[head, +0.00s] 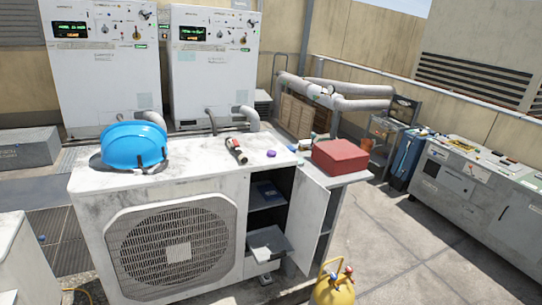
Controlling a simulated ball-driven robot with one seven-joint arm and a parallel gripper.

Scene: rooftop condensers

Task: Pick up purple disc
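A small purple disc (271,154) lies on the white top of the condenser unit (200,180), toward its right end. It is small in the head view, and its exact shape is hard to make out.
A blue hard hat (133,146) sits on the condenser's left end. A red box (340,156) stands right of the disc. The condenser's door (308,225) hangs open. A yellow cylinder (335,288) stands in front. Grey cabinets (480,190) line the right; open floor lies between.

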